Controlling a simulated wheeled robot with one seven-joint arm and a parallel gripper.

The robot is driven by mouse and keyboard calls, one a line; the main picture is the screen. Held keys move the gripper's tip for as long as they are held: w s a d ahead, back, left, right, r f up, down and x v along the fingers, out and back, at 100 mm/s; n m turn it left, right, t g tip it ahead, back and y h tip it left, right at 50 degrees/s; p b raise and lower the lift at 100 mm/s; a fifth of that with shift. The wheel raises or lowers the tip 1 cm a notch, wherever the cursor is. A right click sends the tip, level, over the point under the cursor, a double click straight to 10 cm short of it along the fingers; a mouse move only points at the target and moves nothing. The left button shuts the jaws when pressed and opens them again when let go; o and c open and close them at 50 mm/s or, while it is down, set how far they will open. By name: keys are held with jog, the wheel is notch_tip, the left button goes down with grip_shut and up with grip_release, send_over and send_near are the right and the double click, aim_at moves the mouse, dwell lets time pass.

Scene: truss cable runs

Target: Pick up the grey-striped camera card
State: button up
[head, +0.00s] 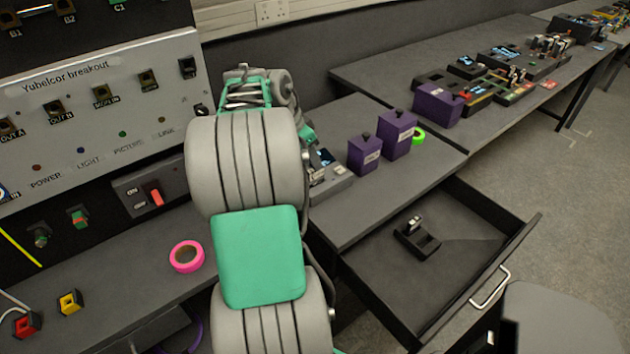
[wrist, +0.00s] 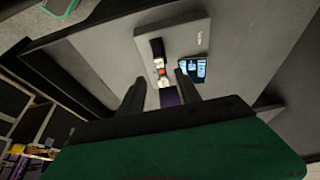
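No card's grey stripe can be made out for certain. In the head view a small dark card-like piece with a pale top (head: 413,223) stands in a black holder (head: 424,243) inside the open drawer. In the wrist view my gripper (wrist: 160,88) has its two dark fingers apart, with no held object visible between them. Beyond the fingers is a grey device (wrist: 170,38) with a lit blue screen (wrist: 193,70) and a row of small black, white and red parts (wrist: 159,63). In the head view my arm hides the gripper and part of the grey device (head: 338,188).
Two purple boxes (head: 363,156) (head: 397,138) and a green tape roll (head: 418,134) stand beyond the device. The open drawer (head: 478,236) juts out below the bench. A breakout panel (head: 90,110) rises at left. A pink tape roll (head: 175,256) lies on the bench.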

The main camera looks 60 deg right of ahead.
aim_at(315, 180)
jog(key=x, duration=0.6)
jog(key=shift+w+f+p, duration=0.15)
jog(key=shift+f+p, duration=0.05)
jog(key=shift+p, duration=0.1)
jog(key=shift+c, duration=0.4)
grip_shut()
